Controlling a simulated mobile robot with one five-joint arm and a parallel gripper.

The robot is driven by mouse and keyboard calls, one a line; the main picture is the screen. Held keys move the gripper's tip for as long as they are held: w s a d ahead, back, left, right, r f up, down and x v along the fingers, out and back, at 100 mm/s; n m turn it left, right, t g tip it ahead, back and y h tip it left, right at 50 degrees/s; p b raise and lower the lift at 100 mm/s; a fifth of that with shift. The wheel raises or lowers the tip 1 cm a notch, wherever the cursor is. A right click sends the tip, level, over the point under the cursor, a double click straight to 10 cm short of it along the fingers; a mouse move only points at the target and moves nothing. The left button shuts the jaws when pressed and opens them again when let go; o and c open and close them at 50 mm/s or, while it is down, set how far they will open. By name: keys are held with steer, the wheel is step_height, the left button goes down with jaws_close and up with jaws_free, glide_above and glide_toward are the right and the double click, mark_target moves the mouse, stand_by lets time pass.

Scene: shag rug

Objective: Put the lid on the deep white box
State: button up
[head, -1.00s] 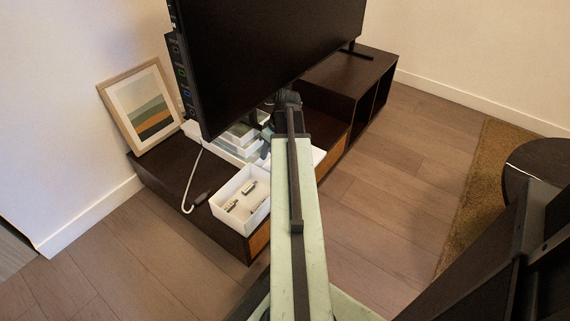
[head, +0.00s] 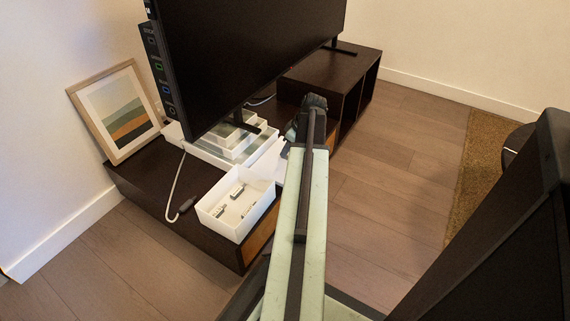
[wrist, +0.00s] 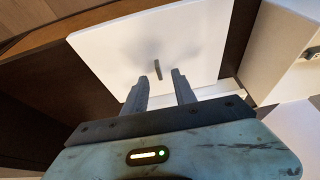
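The deep white box (head: 218,220) stands open on the dark low cabinet, with several small metal-looking pieces inside. Part of a white box wall (wrist: 277,52) shows at the right of the wrist view. The flat white lid (wrist: 195,38) fills the upper middle of the wrist view, with a small dark upright handle (wrist: 157,70) at its centre. My gripper (wrist: 159,78) is open and empty, its two fingers pointing at the lid with the handle just beyond and between the tips. In the head view my arm hides the fingers and much of the lid.
A large television (head: 255,55) stands over the cabinet (head: 140,178), close to my arm. White stacked boxes (head: 232,140) sit under it. A framed picture (head: 115,110) leans on the wall, and a pale cable (head: 175,188) lies left of the box.

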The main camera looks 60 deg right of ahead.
steer(key=b+x, duration=0.1)
steer(key=x, duration=0.2)
steer(key=shift+d+f+b, duration=0.1)
steer(key=shift+f+b, duration=0.1)
steer(key=shift+b, duration=0.2)
steer(key=shift+r, duration=0.25)
jaws_close()
steer(key=shift+r+p, duration=0.5)
steer(key=shift+p, duration=0.2)
steer(key=shift+r+p, duration=0.5)
steer(key=s, duration=1.8)
steer(key=shift+f, duration=0.15)
